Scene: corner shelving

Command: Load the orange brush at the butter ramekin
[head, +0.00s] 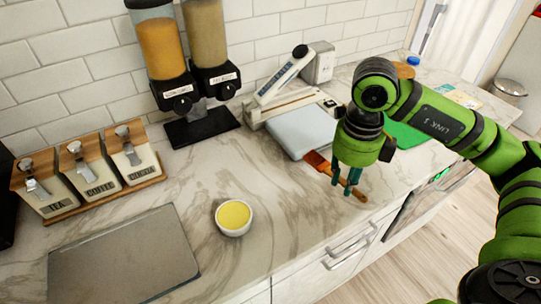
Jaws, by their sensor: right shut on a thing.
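The butter ramekin (234,231), a small white cup filled with yellow butter, stands upright on the marble counter in the middle front. The orange brush (317,162) has orange bristles and a brown wooden handle. It is to the right of the ramekin, bristles toward the upper left, handle toward the lower right. My right gripper (343,186) points down and is shut on the brush, its fingers hiding part of the handle. Whether the brush touches the counter I cannot tell. My left gripper is not in view.
A grey board (124,258) lies left of the ramekin. Tea, coffee and cocoa canisters (89,172) and dry-food dispensers (190,65) stand along the wall. A scale-like device (285,80), a pale blue board (300,130) and a green board (404,137) are behind my gripper. Marble between brush and ramekin is clear.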

